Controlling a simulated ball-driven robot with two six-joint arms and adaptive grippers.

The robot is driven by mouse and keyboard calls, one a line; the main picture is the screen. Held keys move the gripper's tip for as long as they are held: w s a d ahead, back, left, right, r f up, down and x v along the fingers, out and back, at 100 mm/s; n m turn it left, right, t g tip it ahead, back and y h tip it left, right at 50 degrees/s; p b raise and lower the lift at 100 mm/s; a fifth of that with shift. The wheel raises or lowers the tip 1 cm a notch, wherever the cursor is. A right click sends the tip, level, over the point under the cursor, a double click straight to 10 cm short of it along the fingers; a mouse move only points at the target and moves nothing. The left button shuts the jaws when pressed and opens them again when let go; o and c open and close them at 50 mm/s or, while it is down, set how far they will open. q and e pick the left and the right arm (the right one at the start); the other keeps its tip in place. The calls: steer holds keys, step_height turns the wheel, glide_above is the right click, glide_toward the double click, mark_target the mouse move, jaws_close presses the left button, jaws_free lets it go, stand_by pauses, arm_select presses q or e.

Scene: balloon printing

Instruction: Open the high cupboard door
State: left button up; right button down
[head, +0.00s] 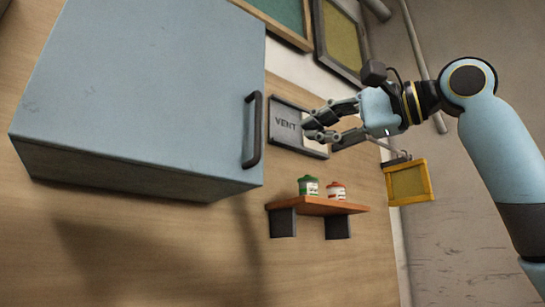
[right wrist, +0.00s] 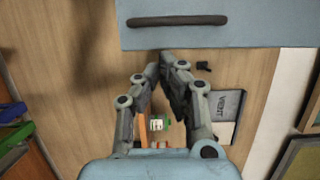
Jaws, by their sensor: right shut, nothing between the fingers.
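The high cupboard (head: 145,85) is a blue-grey box on the wooden wall at the upper left of the head view. Its door looks shut. A dark vertical bar handle (head: 252,130) sits near the door's right edge. In the right wrist view the handle (right wrist: 178,20) lies across the cupboard's face (right wrist: 220,35) at the top. My right gripper (head: 314,130) is to the right of the handle, apart from it, shut and empty. In the right wrist view its fingertips (right wrist: 163,62) meet just below the cupboard's edge. My left gripper is not in view.
A grey VENT panel (head: 290,124) is on the wall behind my right gripper. Below it, a small wooden shelf (head: 316,206) holds a green jar (head: 308,186) and a red-and-white jar (head: 336,190). A yellow frame (head: 409,183) hangs to the right. Framed screens are above.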

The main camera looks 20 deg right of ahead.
steer(key=p+x, duration=0.3)
steer(key=x, duration=0.6)
steer(key=shift+w+a, duration=0.25)
steer(key=shift+w, duration=0.05)
steer(key=shift+d+f, duration=0.1)
